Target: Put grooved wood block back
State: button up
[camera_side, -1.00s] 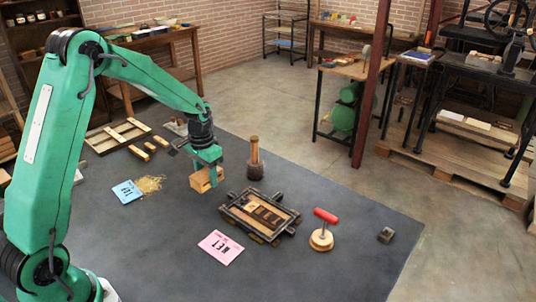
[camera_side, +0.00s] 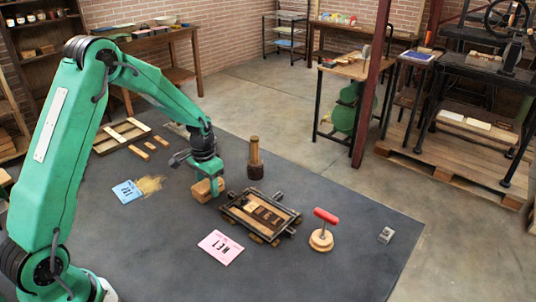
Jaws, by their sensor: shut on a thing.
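The grooved wood block (camera_side: 205,189) is a light brown wooden block on or just above the dark mat. My gripper (camera_side: 212,184) points down and is shut on it; the green fingers hide part of the block. Whether the block touches the mat is hard to tell. The block is just left of the dark press frame (camera_side: 262,213), which holds wooden pieces. The grooves are too small to make out.
A wooden-handled tool (camera_side: 254,160) stands behind the frame. A pink card (camera_side: 221,247) lies in front, a blue card (camera_side: 127,191) and straw-like pile (camera_side: 149,185) to the left. A red-handled roller (camera_side: 324,229) and small grey block (camera_side: 386,235) are right.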

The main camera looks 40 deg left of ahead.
aim_at(207, 183)
jog(key=shift+f, duration=0.1)
jog(key=o, duration=1)
jog(key=shift+o, duration=0.2)
notch_tip(207, 183, up, 12)
dwell(0.5)
